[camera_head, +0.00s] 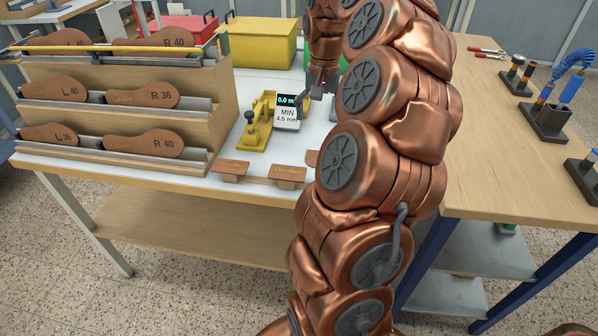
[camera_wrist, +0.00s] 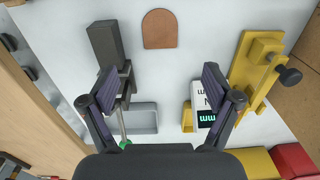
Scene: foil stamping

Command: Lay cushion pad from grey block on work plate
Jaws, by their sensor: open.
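My gripper (camera_wrist: 162,88) is open and empty, pointing down over the white tabletop. In the head view it is mostly hidden behind my copper arm. A dark grey block (camera_wrist: 105,43) stands beyond the left finger in the wrist view, with darker parts at its lower end. A brown, round-ended flat piece (camera_wrist: 160,29) lies farther up, between the finger lines and apart from the gripper. A shallow light grey tray (camera_wrist: 156,118) lies partly behind the left finger. I cannot tell which piece is the cushion pad or the work plate.
A wooden rack (camera_head: 221,100) holds labelled brown soles. Brown tags (camera_head: 287,172) line the front edge. Yellow (camera_head: 262,40) and red boxes stand behind. Bare white surface lies between the fingers.

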